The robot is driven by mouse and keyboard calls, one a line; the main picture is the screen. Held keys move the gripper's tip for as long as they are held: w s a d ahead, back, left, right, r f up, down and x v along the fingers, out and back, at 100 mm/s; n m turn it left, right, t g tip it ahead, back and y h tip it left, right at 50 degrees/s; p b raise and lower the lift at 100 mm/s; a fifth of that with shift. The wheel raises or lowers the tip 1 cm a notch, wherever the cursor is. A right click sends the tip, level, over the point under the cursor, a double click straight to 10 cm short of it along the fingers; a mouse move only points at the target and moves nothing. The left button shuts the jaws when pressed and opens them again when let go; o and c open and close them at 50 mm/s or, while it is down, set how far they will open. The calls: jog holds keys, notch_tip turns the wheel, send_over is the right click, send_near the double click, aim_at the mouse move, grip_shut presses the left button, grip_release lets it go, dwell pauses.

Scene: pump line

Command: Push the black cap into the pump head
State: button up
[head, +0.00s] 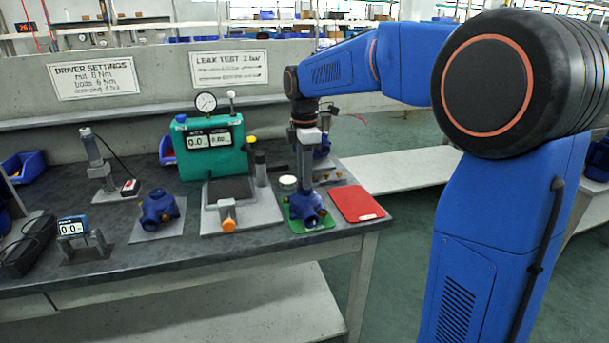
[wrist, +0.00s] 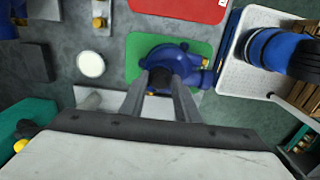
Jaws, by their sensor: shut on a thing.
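The blue pump head (head: 307,210) stands on a green mat (head: 329,221) near the front right of the bench. In the wrist view the pump head (wrist: 180,56) lies right under my fingertips, on the green mat (wrist: 135,63). My gripper (head: 304,187) points down over the pump head. In the wrist view its two fingers (wrist: 161,84) are shut on the dark round black cap (wrist: 160,76). The cap appears at the top of the pump head. Whether it touches or sits in the opening I cannot tell.
A red mat (head: 356,203) lies right of the green one. A teal leak tester (head: 210,147) with an orange-knobbed fixture (head: 228,220) stands to the left. A second blue pump part (head: 159,208) is further left. A white round lid (wrist: 90,64) lies nearby.

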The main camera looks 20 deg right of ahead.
jog(key=shift+f, duration=0.4)
dwell(0.5)
jog(key=o, duration=1.1)
jog(key=shift+c, duration=0.2)
jog(key=shift+r, duration=2.95)
jog(key=shift+r, duration=0.1)
notch_tip(320, 180, up, 17)
jog(key=shift+s, duration=0.1)
